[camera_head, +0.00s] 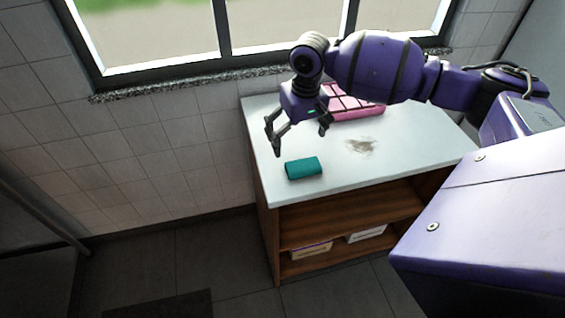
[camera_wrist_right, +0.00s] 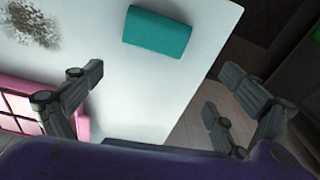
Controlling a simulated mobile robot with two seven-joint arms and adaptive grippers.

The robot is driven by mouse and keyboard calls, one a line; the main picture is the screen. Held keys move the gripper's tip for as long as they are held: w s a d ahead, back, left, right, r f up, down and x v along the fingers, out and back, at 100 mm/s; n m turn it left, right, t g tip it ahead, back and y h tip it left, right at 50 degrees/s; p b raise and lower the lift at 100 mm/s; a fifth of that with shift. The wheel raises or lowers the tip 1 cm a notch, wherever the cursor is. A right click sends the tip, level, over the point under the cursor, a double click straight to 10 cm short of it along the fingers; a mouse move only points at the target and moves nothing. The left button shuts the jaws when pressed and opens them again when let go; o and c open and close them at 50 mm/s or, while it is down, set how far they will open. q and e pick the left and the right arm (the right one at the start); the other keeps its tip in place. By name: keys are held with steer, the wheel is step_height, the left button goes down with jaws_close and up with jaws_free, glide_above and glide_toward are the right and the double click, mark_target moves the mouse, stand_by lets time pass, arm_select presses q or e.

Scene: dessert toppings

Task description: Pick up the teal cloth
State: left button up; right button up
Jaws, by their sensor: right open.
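The teal cloth (camera_head: 303,168) is a small folded or rolled bundle lying on the white countertop (camera_head: 400,165), near its front left corner. In the right wrist view the cloth (camera_wrist_right: 157,32) shows beyond the fingers, towards the top, with nothing touching it. My right gripper (camera_head: 300,143) is open and empty, above the counter's left part and a little behind the cloth in the head view. Its spread fingers (camera_wrist_right: 155,100) also show in the right wrist view. My left gripper is not in view.
A pink sectioned tray (camera_head: 352,108) is at the counter's back, partly behind my right arm. A brownish smudge (camera_head: 361,146) marks the countertop right of the cloth. Wooden shelves below hold small boxes (camera_head: 312,250). A tiled wall and window stand behind; the floor at left is clear.

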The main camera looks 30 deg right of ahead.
mark_target(303, 165)
steer(key=shift+s+a+m+g, duration=0.1)
steer(key=shift+s+m+g, duration=0.35)
steer(key=shift+s, duration=0.25)
steer(key=shift+s+f, duration=0.2)
steer(key=shift+f, duration=0.05)
steer(key=f, duration=0.1)
steer(key=d+f, duration=0.1)
steer(key=shift+s+f, duration=0.35)
steer(key=shift+s, duration=0.05)
step_height(303, 165, down, 4)
steer(key=shift+a+r, duration=0.1)
steer(key=shift+r, duration=0.05)
steer(key=shift+f, duration=0.45)
steer(key=shift+c, duration=1.2)
steer(key=c, duration=0.8)
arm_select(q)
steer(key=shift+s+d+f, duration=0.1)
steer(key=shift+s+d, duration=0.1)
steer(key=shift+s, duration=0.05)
arm_select(e)
steer(key=shift+c, duration=0.7)
